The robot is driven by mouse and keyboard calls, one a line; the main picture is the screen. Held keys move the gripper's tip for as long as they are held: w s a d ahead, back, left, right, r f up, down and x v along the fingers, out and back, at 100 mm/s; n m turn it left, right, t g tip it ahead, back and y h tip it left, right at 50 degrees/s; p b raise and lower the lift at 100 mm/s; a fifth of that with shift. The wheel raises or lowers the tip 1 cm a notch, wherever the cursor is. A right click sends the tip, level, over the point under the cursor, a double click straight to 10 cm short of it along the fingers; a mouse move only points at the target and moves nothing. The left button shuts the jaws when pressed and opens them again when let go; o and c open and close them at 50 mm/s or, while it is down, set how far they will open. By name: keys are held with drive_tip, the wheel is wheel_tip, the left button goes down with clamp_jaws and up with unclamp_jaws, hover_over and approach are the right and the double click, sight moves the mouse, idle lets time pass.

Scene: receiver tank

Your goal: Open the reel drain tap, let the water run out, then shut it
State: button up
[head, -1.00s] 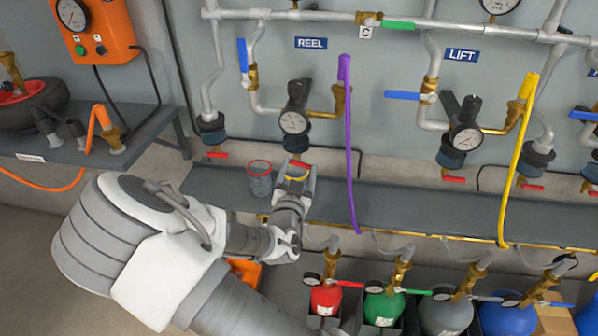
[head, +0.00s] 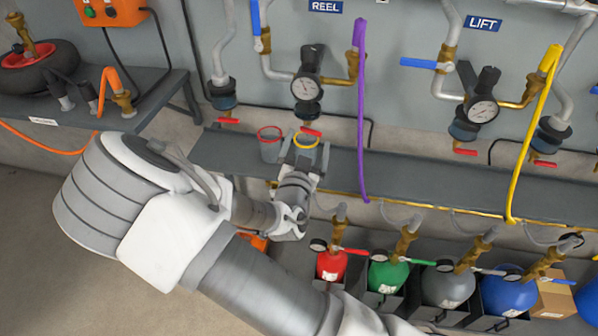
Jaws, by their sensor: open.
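The reel drain tap's red lever (head: 311,131) sits under the dark bowl of the reel filter unit (head: 306,88), which has a round gauge, below the REEL sign (head: 325,6). The lever points to the right and slightly down. My gripper (head: 306,142) is open just below and in front of this tap, its fingers pointing up toward the wall. A yellow ring (head: 304,146), perhaps a cup rim, shows between the fingers. I cannot tell whether a finger touches the lever. The tap body is partly hidden. No running water is visible.
A red-rimmed cup (head: 270,146) stands left of my gripper on the grey shelf (head: 410,181). The purple hose (head: 361,120) hangs close on the right. Another red lever (head: 229,121) is at left. Gas cylinders, including a red one (head: 330,265), stand below.

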drive_tip(key=s+a+p, duration=0.2)
drive_tip(key=s, duration=1.2)
drive_tip(key=shift+s+a, duration=0.3)
drive_tip(key=shift+a, duration=0.1)
drive_tip(key=b, duration=0.7)
approach(311, 133)
drive_tip(key=w, duration=0.3)
drive_tip(key=w+d, duration=0.1)
drive_tip(key=w, duration=0.5)
drive_tip(key=shift+w+d+f, duration=0.1)
drive_tip(key=shift+w+d, duration=0.2)
drive_tip(key=shift+d, duration=0.1)
